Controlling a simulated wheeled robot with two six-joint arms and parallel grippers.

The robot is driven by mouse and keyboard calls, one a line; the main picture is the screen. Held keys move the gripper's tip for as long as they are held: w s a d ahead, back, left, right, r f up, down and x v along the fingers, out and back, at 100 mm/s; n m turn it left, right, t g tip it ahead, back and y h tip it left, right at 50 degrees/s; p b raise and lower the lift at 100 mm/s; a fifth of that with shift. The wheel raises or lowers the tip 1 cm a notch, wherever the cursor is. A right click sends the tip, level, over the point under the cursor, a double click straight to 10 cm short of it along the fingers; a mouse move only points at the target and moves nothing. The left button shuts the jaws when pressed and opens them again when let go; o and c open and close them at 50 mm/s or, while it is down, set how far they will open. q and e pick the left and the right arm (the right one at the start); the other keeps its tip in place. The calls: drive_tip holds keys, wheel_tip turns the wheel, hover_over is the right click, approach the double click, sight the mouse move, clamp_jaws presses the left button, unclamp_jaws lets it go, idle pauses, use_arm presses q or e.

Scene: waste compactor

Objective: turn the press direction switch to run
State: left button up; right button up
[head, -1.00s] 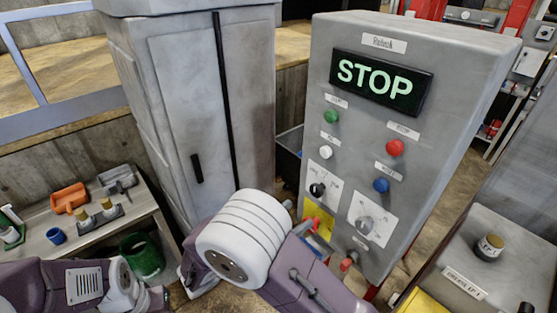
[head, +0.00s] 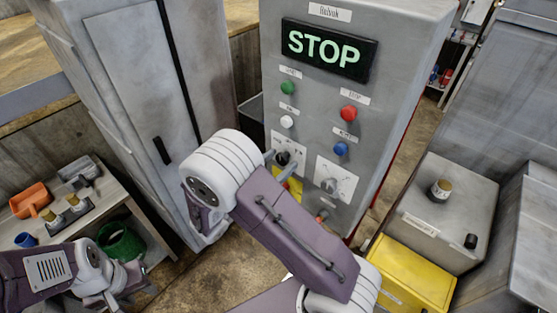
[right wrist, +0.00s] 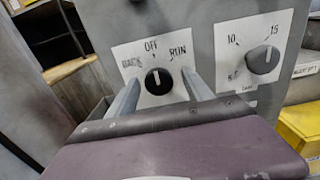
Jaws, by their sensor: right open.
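The press direction switch is a black knob (right wrist: 159,81) on a white plate marked BACK, OFF and RUN on the grey control cabinet. Its white pointer line stands near upright, toward OFF. The knob also shows in the head view (head: 283,157). My right gripper (right wrist: 161,84) is open, with one finger on each side of the knob. I cannot tell whether either finger touches it. In the head view my right arm partly covers the switch plate. My left gripper (head: 122,296) is low at the left, away from the cabinet; its jaws are unclear.
The lit display (head: 328,49) reads STOP. Green, white, red and blue buttons sit above the switch. A grey numbered dial (right wrist: 262,60) is close on the right. A tall grey locker (head: 125,90) stands left, and a yellow box (head: 410,275) lies at the lower right.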

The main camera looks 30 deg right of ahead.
drive_tip(key=shift+s, duration=0.1)
drive_tip(key=c, duration=0.4)
drive_tip(key=shift+w+a+f, duration=0.1)
drive_tip(key=shift+w+a, duration=0.05)
drive_tip(key=shift+w, duration=0.05)
clamp_jaws()
drive_tip(key=m+b, duration=0.5)
drive_tip(key=shift+f, duration=0.25)
drive_tip(key=m+b, duration=0.3)
drive_tip(key=shift+m, duration=0.3)
drive_tip(key=shift+r+m+b, duration=0.2)
drive_tip(key=shift+m+b, duration=0.4)
drive_tip(key=shift+b, duration=0.25)
